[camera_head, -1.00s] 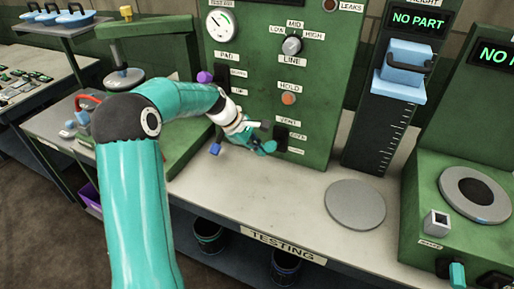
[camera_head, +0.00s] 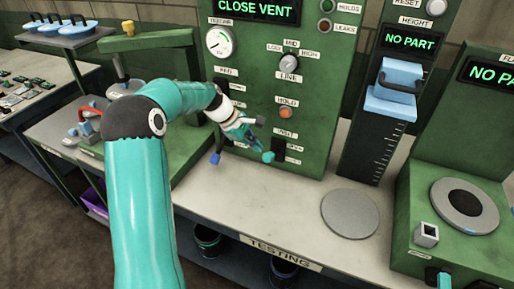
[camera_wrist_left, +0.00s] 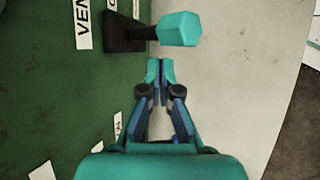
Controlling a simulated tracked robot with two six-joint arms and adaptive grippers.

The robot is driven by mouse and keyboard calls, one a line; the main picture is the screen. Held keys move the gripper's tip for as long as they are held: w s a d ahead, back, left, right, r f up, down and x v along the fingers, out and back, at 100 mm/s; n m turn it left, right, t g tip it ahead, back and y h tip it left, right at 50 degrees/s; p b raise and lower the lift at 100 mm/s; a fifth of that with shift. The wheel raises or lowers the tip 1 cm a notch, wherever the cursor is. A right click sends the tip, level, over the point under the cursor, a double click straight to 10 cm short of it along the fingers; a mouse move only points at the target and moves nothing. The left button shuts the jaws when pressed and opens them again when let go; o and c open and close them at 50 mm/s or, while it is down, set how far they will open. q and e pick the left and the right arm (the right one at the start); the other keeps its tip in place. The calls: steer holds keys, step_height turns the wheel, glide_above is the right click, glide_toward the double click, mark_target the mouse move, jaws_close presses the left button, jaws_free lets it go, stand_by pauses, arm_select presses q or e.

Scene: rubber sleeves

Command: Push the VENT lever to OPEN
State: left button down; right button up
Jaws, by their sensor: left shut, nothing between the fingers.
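The VENT lever has a teal knob (camera_head: 268,157) on a short stem from a black plate (camera_head: 279,149) low on the green test panel. In the head view the knob sits near the plate's lower part. In the left wrist view the knob (camera_wrist_left: 179,29) sticks out from its black base (camera_wrist_left: 122,30). My left gripper (camera_wrist_left: 160,70) is shut and empty, with its tips just short of the knob and a small gap visible. In the head view the left gripper (camera_head: 258,141) is just above the knob. My right gripper is out of view.
The panel display (camera_head: 257,9) reads CLOSE VENT. A blue knob (camera_head: 215,158) hangs left of the gripper, and an orange HOLD button (camera_head: 286,112) sits above. The grey bench top (camera_head: 235,195) below is clear up to a round grey plate (camera_head: 350,213).

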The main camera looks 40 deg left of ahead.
arm_select(q)
steer(key=a+r, duration=0.1)
steer(key=r, duration=0.1)
steer(key=w+a+r, duration=0.1)
steer(key=a+r, duration=0.1)
steer(key=shift+w+a+r, duration=0.2)
steer(key=shift+a, duration=0.1)
stand_by(0.4)
